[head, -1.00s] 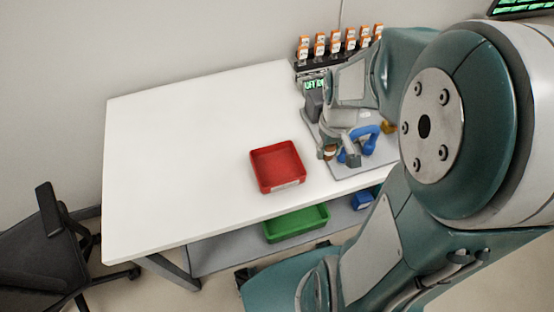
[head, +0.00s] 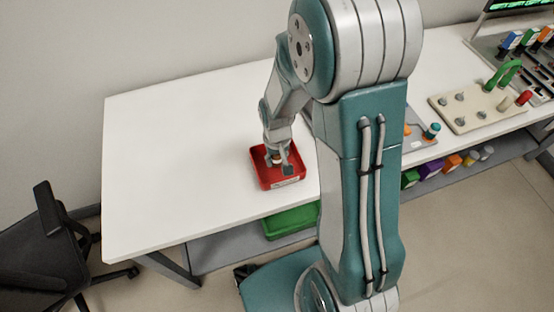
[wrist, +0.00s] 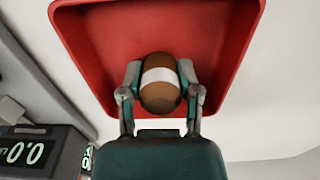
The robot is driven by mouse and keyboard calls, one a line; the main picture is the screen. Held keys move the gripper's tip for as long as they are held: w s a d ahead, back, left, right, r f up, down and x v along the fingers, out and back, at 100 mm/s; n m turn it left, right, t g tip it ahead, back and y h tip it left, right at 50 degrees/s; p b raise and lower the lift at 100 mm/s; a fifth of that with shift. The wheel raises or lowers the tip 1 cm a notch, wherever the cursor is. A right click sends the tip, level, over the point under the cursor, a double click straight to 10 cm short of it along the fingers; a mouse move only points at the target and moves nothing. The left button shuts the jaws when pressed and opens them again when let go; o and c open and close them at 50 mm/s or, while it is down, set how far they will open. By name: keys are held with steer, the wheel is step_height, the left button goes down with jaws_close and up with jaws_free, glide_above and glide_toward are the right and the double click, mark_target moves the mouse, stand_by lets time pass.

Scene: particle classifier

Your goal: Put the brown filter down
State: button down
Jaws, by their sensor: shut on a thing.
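The brown filter (wrist: 161,92), a small brown cylinder with a white band, is between the two fingers of my gripper (wrist: 160,95) in the wrist view. My gripper is shut on it. The red tray (wrist: 85,40) lies behind the filter in that view. In the head view my gripper (head: 279,163) is over the inside of the red tray (head: 287,184), which sits on the white table (head: 180,160). Whether the filter touches the tray floor I cannot tell.
A green tray (head: 290,222) is on the shelf below the table. To the right stand a beige board with pegs and a green handle (head: 470,105) and a rack of coloured blocks (head: 520,45). The table left of the red tray is clear. A black chair (head: 50,240) stands at left.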

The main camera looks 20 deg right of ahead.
steer(key=shift+f, duration=0.45)
steer(key=shift+c, duration=1.5)
jaws_free()
steer(key=shift+f, duration=0.1)
step_height(320, 180, up, 13)
steer(key=shift+f, duration=0.2)
steer(key=s+r+t, duration=0.5)
steer(key=s+r, duration=0.9)
steer(key=r, duration=0.1)
steer(key=shift+t, duration=0.3)
